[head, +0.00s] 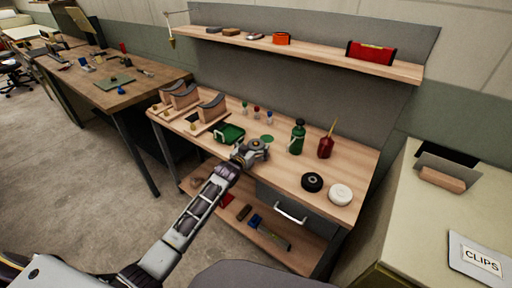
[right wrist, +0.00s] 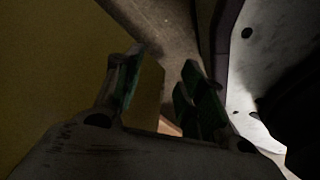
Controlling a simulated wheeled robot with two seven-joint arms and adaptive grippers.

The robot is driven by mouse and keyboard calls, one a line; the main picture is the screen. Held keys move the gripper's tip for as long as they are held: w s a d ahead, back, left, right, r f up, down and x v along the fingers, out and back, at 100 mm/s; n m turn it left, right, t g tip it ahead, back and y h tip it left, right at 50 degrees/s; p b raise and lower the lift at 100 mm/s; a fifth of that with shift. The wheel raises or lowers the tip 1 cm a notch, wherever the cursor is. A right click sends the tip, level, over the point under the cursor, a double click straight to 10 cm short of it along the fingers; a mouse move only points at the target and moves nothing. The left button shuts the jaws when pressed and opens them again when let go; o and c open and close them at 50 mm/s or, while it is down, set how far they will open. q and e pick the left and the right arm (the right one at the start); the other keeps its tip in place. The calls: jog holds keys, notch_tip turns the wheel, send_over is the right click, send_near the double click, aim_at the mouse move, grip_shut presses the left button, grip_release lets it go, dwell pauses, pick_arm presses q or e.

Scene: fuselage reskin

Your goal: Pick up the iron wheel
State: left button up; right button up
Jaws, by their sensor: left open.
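I cannot make out an iron wheel for certain. A black ring-shaped roll (head: 312,182) and a white round roll (head: 340,194) lie flat at the bench's front right. My left gripper (head: 257,147) is open over the middle of the wooden workbench (head: 285,170), left of the rolls. Whether anything lies between its fingers is too small to tell. A small green disc (head: 267,138) is just beyond it. My right gripper (right wrist: 162,65) shows only in the right wrist view, which is dark. Its green-padded fingers stand apart, with nothing seen held between them.
A green tray (head: 230,133) is left of my left gripper. A green bottle (head: 298,137) and a red oil can (head: 326,146) stand behind the rolls. Curved blocks (head: 211,108) fill the left end. A shelf (head: 300,50) hangs above. A cabinet (head: 400,220) stands right.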

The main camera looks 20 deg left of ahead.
jog(key=shift+s, duration=0.15)
pick_arm(q)
jog(key=shift+c, duration=1.1)
jog(key=c, duration=1.4)
jog(key=shift+r, duration=0.1)
pick_arm(e)
jog(key=shift+w+r, duration=0.1)
jog(key=shift+w, duration=0.6)
pick_arm(q)
jog(key=shift+r, duration=0.15)
pick_arm(e)
jog(key=shift+s, duration=0.1)
